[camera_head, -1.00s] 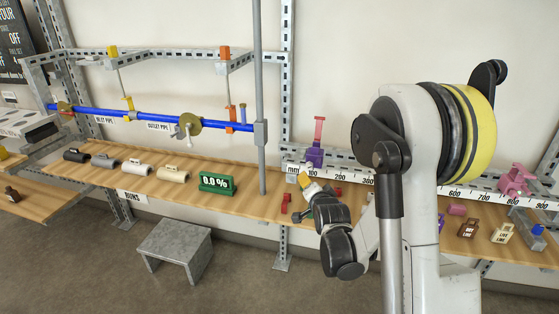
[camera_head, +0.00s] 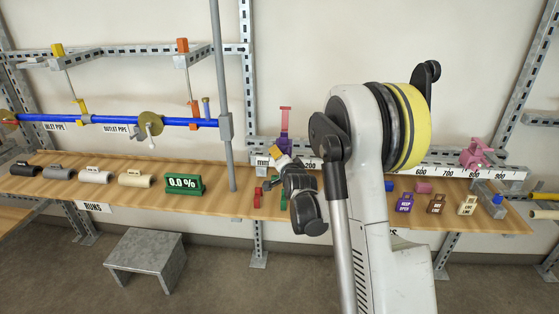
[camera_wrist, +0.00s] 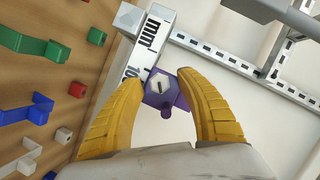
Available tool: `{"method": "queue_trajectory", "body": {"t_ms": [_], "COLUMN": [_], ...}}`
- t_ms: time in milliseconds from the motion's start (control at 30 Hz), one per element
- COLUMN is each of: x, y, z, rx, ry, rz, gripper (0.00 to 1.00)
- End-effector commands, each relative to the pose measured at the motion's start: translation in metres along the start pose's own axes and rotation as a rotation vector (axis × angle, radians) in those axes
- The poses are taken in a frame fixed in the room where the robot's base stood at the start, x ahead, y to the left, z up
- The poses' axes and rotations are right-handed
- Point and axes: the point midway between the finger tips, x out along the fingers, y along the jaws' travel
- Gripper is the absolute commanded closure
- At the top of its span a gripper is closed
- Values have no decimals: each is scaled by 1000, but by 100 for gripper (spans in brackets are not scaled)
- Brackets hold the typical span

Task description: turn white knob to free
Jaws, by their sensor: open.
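A small pale, whitish knob (camera_wrist: 162,86) with a dark mark is set in the face of a purple slider (camera_wrist: 168,102) on the white ruler rail (camera_wrist: 141,55). My gripper (camera_wrist: 163,79) is open, with its two yellow fingers either side of the knob in the wrist view. I cannot tell whether the fingers touch the slider. In the head view the gripper (camera_head: 278,153) is in front of the purple slider (camera_head: 284,144), which has a pink T-shaped top. The knob is hidden there behind the gripper.
Red, green and blue blocks (camera_wrist: 44,51) lie on the wooden bench (camera_wrist: 84,18) left of the fingers. A grey post (camera_head: 224,100) stands left of my arm. The 0.0 % display (camera_head: 184,184) and several pipe pieces (camera_head: 95,176) are further left. A grey stool (camera_head: 146,258) is on the floor.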

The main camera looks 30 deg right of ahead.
Motion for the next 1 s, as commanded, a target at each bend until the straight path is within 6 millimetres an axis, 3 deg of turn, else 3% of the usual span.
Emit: {"method": "queue_trajectory", "body": {"t_ms": [233, 367, 400, 667, 1000], "x": [0, 0, 0, 0, 0], "y": [0, 0, 0, -1, -4], "z": [0, 0, 0, 0, 0], "rx": [0, 0, 0, -15, -277], "ry": [0, 0, 0, -1, -2], "rz": [0, 0, 0, 6, 113], "gripper": [58, 98, 100, 100, 100]}}
